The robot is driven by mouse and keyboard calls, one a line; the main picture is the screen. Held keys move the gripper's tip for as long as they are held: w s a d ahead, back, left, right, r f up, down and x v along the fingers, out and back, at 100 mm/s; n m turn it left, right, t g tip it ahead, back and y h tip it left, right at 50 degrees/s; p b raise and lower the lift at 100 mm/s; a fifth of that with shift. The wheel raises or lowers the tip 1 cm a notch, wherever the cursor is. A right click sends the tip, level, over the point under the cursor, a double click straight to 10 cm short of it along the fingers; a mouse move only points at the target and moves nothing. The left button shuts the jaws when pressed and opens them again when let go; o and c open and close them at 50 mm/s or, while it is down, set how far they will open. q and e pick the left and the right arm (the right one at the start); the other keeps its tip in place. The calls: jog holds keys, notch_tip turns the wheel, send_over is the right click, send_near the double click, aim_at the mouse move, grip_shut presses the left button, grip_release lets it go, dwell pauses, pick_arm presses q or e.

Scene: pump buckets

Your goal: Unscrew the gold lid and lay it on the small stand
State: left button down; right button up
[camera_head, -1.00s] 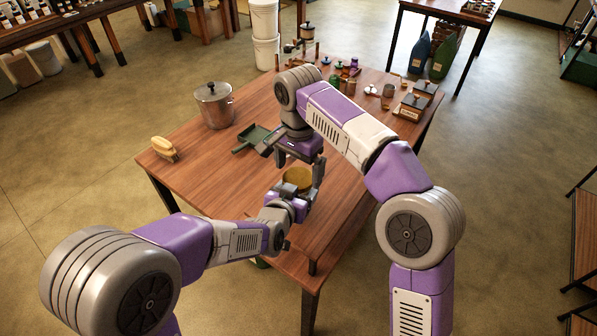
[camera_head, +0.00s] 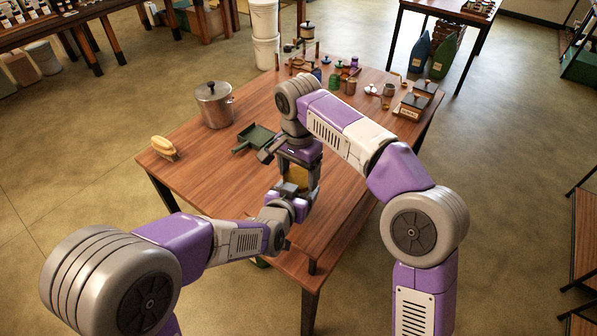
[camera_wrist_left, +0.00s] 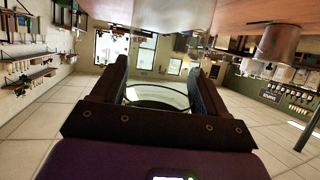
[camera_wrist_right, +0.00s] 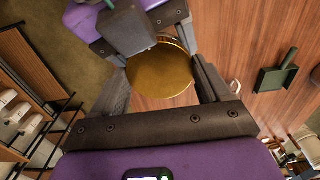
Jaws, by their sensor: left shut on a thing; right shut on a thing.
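The round gold lid (camera_wrist_right: 160,70) fills the middle of the right wrist view, seen from above. It shows only partly in the head view (camera_head: 297,176), between my two grippers. My right gripper (camera_head: 299,181) points down from above and is shut on the lid. My left gripper (camera_head: 293,197) reaches in from the left, below the lid, and is shut on a clear round glass jar (camera_wrist_left: 158,95), seen between its fingers in the left wrist view. The lid sits at the jar's top; whether it has turned I cannot tell. I cannot pick out the small stand for certain.
A green pan with a handle (camera_head: 257,137) lies on the wooden table (camera_head: 200,165) just behind my grippers. Several small jars and boxes (camera_head: 413,106) stand at the back right.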

jog(key=n, duration=0.5)
jog(key=shift+n, duration=0.3)
jog(key=n, duration=0.4)
jog(key=shift+d, duration=0.1)
jog(key=o, duration=1)
jog(key=shift+o, duration=0.6)
jog(key=shift+a+r, duration=0.15)
jog(key=shift+a, duration=0.05)
